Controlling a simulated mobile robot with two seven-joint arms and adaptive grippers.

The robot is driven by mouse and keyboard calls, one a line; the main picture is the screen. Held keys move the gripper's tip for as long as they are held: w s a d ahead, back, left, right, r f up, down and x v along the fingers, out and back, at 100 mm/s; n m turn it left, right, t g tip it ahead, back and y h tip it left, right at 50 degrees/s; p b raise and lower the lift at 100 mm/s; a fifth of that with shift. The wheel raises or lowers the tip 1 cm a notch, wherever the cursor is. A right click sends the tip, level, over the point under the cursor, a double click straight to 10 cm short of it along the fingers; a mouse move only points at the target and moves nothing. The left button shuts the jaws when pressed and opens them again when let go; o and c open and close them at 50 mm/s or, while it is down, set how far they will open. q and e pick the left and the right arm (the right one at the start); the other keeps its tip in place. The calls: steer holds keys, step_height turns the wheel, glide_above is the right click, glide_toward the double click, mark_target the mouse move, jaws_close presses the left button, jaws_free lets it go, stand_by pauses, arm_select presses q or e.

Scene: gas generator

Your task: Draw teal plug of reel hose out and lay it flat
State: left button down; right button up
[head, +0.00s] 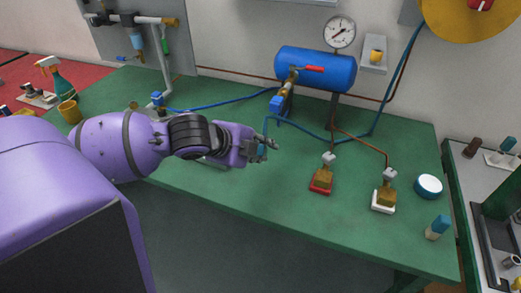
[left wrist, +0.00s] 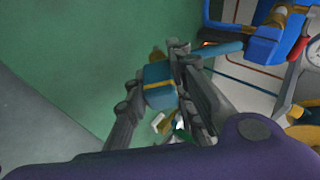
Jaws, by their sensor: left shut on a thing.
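My left gripper (head: 268,146) reaches in from the left above the green table and is shut on the teal plug (head: 262,151). In the left wrist view the teal plug (left wrist: 158,84), with a yellowish band, sits between the fingers (left wrist: 155,100). The blue fitting (head: 277,104) below the tank's valve stands above and right of the gripper, apart from the plug. Whether the plug touches the table cannot be told. My right gripper is not in view.
The blue tank (head: 315,69) with a gauge (head: 340,32) stands behind the gripper. The yellow reel (head: 470,18) hangs at upper right. The table's front middle (head: 255,190) is clear.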

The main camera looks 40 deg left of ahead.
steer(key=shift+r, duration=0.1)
arm_select(q)
steer(key=shift+r, duration=0.15)
steer(key=shift+f, duration=0.25)
step_height(320, 180, down, 5)
steer(key=shift+s+f+b, duration=0.1)
steer(key=shift+f+b, duration=0.1)
steer(key=shift+b, duration=0.5)
steer(key=shift+f+b, duration=0.4)
steer(key=shift+f, duration=1.5)
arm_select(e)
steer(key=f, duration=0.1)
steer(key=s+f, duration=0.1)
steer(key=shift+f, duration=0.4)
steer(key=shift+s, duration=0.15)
arm_select(q)
steer(key=c, duration=1.4)
jaws_free()
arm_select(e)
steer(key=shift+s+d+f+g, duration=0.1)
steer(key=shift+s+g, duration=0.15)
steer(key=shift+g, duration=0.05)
